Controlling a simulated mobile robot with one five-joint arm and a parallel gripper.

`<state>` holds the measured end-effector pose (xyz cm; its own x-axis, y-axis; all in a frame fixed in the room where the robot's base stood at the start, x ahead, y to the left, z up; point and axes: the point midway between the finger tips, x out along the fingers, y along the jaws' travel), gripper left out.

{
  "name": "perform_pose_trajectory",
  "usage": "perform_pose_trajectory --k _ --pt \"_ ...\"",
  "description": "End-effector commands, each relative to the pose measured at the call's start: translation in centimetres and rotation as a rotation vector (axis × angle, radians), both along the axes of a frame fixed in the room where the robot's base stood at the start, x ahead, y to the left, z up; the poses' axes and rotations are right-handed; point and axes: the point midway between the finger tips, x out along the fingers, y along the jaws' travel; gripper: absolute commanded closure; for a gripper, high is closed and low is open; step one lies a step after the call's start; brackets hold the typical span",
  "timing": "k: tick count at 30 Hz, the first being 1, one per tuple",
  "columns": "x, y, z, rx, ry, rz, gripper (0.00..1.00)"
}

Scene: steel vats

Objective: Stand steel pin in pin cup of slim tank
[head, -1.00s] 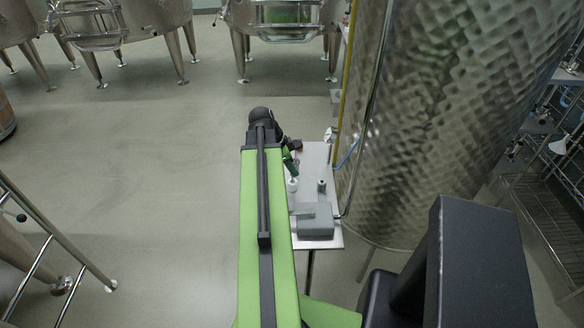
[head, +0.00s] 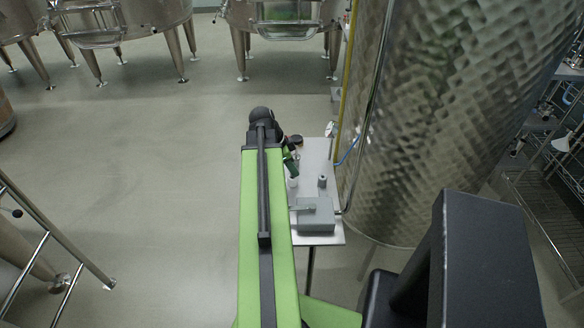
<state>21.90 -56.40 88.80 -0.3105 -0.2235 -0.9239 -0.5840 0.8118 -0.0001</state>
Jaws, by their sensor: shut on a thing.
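The tall steel tank (head: 440,110) with a dimpled shell fills the right of the head view. A narrow pale side table (head: 319,156) stands against its left side. My gripper (head: 292,170) is low over the table's left edge, its green and dark end partly hidden by my arm. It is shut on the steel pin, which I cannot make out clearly. A small whitish cup-like cylinder (head: 293,184) shows just below the gripper tip. Whether they touch I cannot tell. A grey short cylinder (head: 323,182) stands to the right; I cannot tell which is the pin cup.
A grey box (head: 317,217) sits at the table's near end. A dark round thing (head: 296,140) lies at its far end. A thin pipe and blue hose (head: 349,151) run beside the tank.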

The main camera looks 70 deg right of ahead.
Motion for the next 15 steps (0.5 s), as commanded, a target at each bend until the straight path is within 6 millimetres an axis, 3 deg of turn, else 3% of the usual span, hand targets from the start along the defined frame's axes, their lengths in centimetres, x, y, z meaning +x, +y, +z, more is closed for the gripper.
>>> perform_pose_trajectory --k 4,5,10,15 --pt "-0.01 0.00 -0.52 0.000 0.000 0.000 1.00" --pt "-0.01 0.00 -0.48 0.000 0.000 0.000 0.79" --pt "0.00 0.00 -0.38 0.000 0.000 0.000 0.57" --pt "0.00 0.00 -0.37 0.000 0.000 0.000 0.55"
